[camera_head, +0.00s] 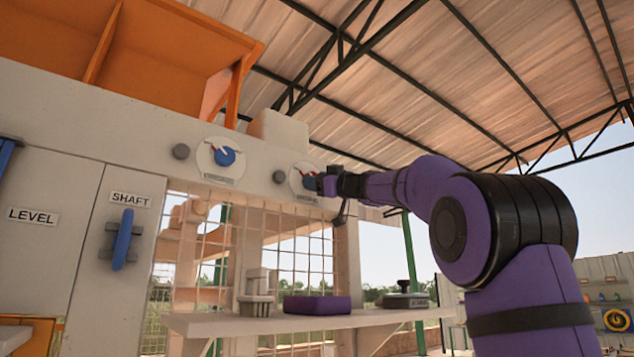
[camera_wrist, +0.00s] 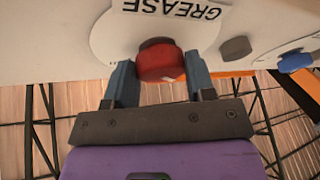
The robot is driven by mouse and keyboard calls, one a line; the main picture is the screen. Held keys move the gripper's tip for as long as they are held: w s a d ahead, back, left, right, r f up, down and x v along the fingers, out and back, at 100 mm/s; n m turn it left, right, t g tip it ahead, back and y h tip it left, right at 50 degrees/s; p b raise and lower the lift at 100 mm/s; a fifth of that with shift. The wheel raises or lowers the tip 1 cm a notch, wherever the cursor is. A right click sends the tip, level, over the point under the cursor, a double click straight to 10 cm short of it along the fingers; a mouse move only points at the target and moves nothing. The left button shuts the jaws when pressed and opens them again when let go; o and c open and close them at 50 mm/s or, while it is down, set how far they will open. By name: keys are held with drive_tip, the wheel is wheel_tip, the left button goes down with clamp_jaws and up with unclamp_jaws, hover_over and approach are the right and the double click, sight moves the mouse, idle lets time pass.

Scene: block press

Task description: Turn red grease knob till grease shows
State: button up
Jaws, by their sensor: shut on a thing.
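The red grease knob (camera_wrist: 160,61) sits on a white round plate lettered GREASE (camera_wrist: 199,30) in the wrist view, where the lettering appears upside down. My gripper (camera_wrist: 161,80) has one blue-grey finger on each side of the knob and is shut on it. In the head view my gripper (camera_head: 330,183) reaches the machine's upper panel at the right end. It hides the knob there. No grease can be made out in either view.
A dial with a blue centre (camera_head: 226,157) and grey buttons sit left on the panel. A blue SHAFT handle (camera_head: 123,239) is on a door further left. Below, a shelf (camera_head: 220,324) holds a brush, a purple block (camera_head: 317,305) and a dark-handled tool. Wire mesh is behind it.

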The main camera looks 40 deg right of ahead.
drive_tip(key=m+h, duration=0.4)
drive_tip(key=m, duration=0.3)
drive_tip(key=m+h, duration=0.4)
drive_tip(key=m, duration=0.4)
drive_tip(key=a+m+h, duration=0.1)
drive_tip(key=m+h, duration=0.3)
drive_tip(key=m, duration=0.3)
drive_tip(key=shift+m+t+h, duration=0.3)
drive_tip(key=shift+t, duration=0.1)
drive_tip(key=shift+a+m+g+h, duration=0.15)
drive_tip(key=shift+m+g+h, duration=0.15)
drive_tip(key=shift+m, duration=0.4)
drive_tip(key=shift+r+m+g+h, duration=0.1)
drive_tip(key=shift+m+g+h, duration=0.3)
drive_tip(key=shift+m, duration=0.7)
drive_tip(key=shift+r+m+g+h, duration=0.1)
drive_tip(key=shift+m+g+h, duration=0.3)
drive_tip(key=shift+m, duration=0.7)
drive_tip(key=o, duration=0.9)
drive_tip(key=shift+f, duration=0.1)
drive_tip(key=v, duration=1.1)
